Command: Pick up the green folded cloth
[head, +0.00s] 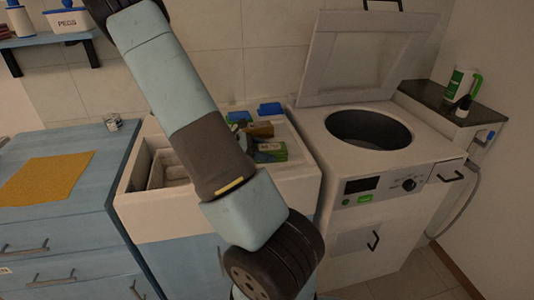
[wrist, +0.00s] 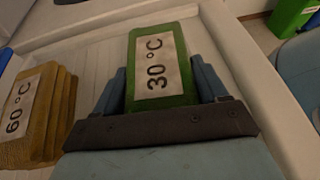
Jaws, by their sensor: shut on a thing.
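The green folded cloth (wrist: 162,60) carries a white label reading "30 °C" and sits between the two fingers of my gripper (wrist: 160,85) in the wrist view. My gripper is shut on it, with one finger along each side. In the head view the green cloth (head: 270,152) shows in the white basin, partly hidden behind my arm. My gripper is mostly hidden there by my arm. I cannot tell whether the cloth is clear of the surface under it.
A yellow-brown folded stack (wrist: 35,115) labelled "60 °C" lies left of the cloth. The white basin's rim (head: 128,185) surrounds these. To the right stands a white top-loading washer (head: 330,160) with its lid raised. A yellow mat (head: 45,180) lies on the blue cabinet.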

